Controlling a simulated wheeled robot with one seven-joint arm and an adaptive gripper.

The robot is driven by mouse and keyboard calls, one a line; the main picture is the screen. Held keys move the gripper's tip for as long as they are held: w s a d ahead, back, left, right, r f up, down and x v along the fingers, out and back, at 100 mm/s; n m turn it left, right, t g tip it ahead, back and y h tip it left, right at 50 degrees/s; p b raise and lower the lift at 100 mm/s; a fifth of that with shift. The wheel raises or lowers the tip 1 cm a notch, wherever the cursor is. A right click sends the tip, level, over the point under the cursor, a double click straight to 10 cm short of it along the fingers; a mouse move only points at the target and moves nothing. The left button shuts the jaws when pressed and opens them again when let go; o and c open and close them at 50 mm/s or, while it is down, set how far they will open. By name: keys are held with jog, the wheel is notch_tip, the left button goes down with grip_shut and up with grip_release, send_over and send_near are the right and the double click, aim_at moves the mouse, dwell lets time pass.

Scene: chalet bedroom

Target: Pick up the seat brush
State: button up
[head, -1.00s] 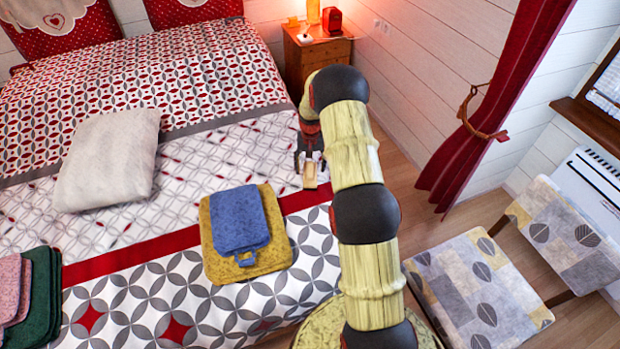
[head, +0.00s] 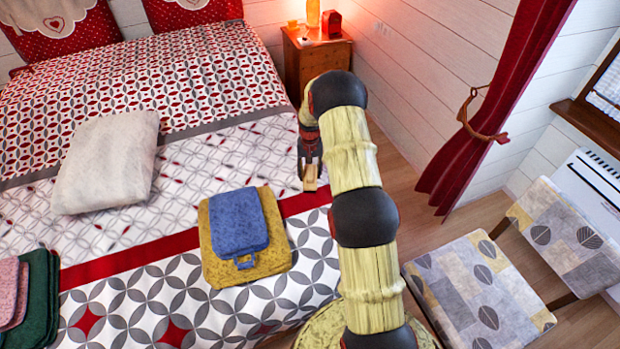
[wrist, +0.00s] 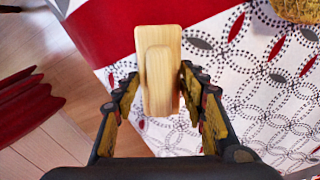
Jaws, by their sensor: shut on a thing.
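The seat brush (wrist: 160,85) shows in the wrist view as a pale wooden block with a raised wooden handle. My gripper (wrist: 157,90) has its two fingers on either side of the brush handle and is shut on it. In the head view the brush (head: 310,179) is a small pale piece under my gripper (head: 310,165), near the right edge of the bed. The brush's underside is hidden. I cannot tell whether it touches the bedcover.
The bed (head: 180,270) carries a white cushion (head: 106,160), a yellow towel (head: 219,268) with a blue cloth (head: 237,222) on it, and folded green and pink cloths (head: 40,300). A patterned chair (head: 480,290) and red curtain (head: 490,110) stand right. A nightstand (head: 318,60) is behind.

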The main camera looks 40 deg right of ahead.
aim_at(310, 170)
jog(key=c, duration=0.5)
jog(key=shift+o, duration=0.2)
jog(key=shift+r, duration=0.1)
jog(key=shift+r+p, duration=0.3)
jog(key=shift+r, duration=0.1)
notch_tip(310, 170, up, 2)
jog(key=shift+r+p, duration=0.15)
jog(key=shift+p, duration=0.55)
jog(key=s+a+r+p, duration=0.5)
jog(key=s+r, duration=0.4)
jog(key=s, duration=0.3)
jog(key=shift+s+a+r, duration=0.3)
jog(key=shift+a+r, duration=0.1)
jog(key=shift+a, duration=0.15)
